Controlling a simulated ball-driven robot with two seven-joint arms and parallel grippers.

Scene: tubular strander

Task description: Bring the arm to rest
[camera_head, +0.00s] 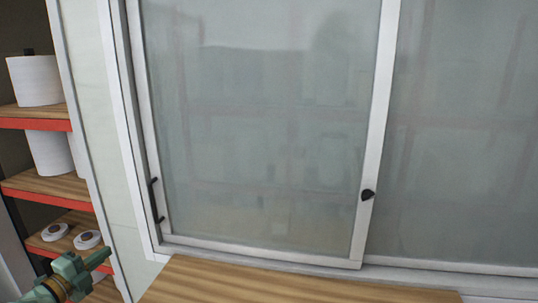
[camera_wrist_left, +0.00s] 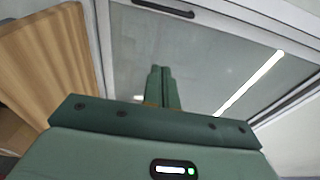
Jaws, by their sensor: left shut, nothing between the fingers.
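My left gripper (camera_head: 96,259) shows at the lower left of the head view, in front of the shelves. In the left wrist view its two green fingers (camera_wrist_left: 161,75) are together, with nothing between them. It is apart from the window and the wooden surface. My right gripper is in neither view.
A sliding glass window (camera_head: 260,120) with a white frame fills most of the head view. Shelves (camera_head: 45,187) with white rolls (camera_head: 36,80) stand at the left.

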